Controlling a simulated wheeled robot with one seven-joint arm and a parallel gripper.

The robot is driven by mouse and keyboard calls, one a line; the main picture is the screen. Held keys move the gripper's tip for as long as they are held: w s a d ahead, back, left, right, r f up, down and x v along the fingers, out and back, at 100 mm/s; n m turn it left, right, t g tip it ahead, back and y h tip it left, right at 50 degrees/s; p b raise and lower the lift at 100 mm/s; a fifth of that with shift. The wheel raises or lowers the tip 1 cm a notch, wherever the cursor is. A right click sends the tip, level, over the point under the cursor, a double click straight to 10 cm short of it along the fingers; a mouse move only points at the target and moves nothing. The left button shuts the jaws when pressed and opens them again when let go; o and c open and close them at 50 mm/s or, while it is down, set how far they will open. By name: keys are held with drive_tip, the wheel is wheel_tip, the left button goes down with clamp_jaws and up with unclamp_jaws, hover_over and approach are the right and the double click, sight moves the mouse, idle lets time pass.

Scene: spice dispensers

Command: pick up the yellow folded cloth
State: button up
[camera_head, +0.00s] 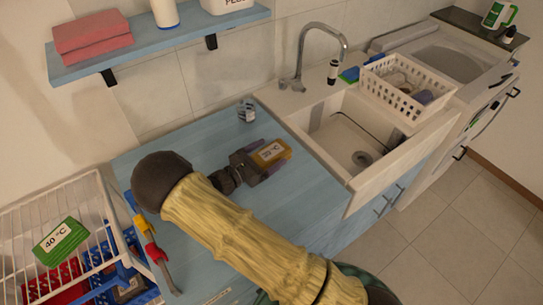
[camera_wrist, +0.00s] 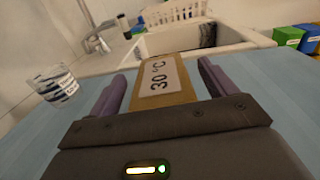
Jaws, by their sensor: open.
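The yellow folded cloth (camera_head: 284,154) lies on the blue counter and carries a white label reading 30 °C. In the wrist view the cloth (camera_wrist: 184,66) sits straight ahead, between the two purple fingers. My gripper (camera_head: 262,160) is low over the counter at the cloth, with a finger on either side of it. In the wrist view my gripper (camera_wrist: 164,84) is open, and a gap shows between the left finger and the cloth. The gripper body hides the cloth's near end. Whether the fingers touch the counter, I cannot tell.
A small labelled glass (camera_wrist: 58,84) stands left of the gripper on the counter (camera_head: 185,148). The sink (camera_head: 350,143) is right, with a white basket (camera_head: 401,102) behind it. A wire rack (camera_head: 30,212) holds a green 40 °C cloth (camera_head: 62,243). Pink cloths (camera_head: 92,38) lie on the shelf.

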sight(267, 154)
drive_tip(key=c, duration=1.1)
drive_tip(key=shift+r, duration=0.15)
wheel_tip(267, 154, up, 10)
drive_tip(key=shift+f+b, duration=0.1)
drive_tip(key=shift+b, duration=0.25)
